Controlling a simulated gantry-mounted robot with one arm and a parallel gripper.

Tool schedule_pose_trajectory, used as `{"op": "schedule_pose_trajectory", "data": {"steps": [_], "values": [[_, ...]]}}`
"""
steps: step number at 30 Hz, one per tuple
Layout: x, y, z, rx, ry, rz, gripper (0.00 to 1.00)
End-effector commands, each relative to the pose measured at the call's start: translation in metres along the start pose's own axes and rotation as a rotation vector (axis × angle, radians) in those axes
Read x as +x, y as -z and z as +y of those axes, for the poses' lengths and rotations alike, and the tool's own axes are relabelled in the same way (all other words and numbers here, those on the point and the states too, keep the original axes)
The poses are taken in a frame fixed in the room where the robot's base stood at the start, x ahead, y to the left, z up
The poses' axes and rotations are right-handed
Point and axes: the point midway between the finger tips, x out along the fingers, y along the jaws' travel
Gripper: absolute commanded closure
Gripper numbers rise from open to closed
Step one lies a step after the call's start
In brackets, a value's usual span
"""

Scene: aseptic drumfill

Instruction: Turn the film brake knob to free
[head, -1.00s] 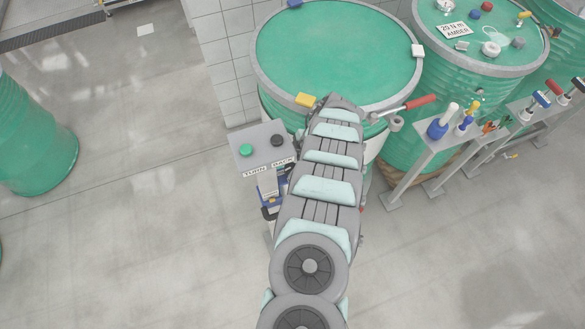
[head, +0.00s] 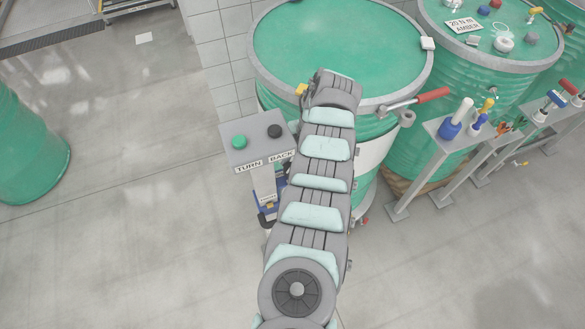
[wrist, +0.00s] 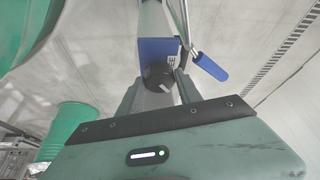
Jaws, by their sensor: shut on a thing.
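The film brake knob (wrist: 156,75) is a dark round knob with a pale mark, on a grey post with a blue plate (wrist: 155,49) in the wrist view. My gripper (wrist: 160,84) has a finger on each side of the knob and is shut on it. Part of a label (wrist: 174,60) shows beside the knob, but I cannot read its full wording or the knob's setting. In the head view my arm hides the gripper and the knob.
A lever with a blue handle (wrist: 209,67) is close to the right of the knob. A TURN/BACK button box (head: 257,143) stands left of my arm. A large green drum (head: 340,45) is behind, with tool stands (head: 450,135) at right.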

Motion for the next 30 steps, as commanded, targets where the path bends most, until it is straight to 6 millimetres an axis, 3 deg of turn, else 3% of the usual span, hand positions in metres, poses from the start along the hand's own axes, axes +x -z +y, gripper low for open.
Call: {"op": "schedule_pose_trajectory", "data": {"steps": [16,17,24,30], "values": [[-0.0011,0.0006,0.0001,-0.013,0.006,0.001,0.99],[-0.0011,0.0006,0.0001,-0.013,0.006,0.001,0.56],[-0.0007,0.0003,0.0,-0.012,0.006,0.001,0.38],[-0.0005,0.0003,0.0,-0.012,0.006,0.001,0.38]]}}
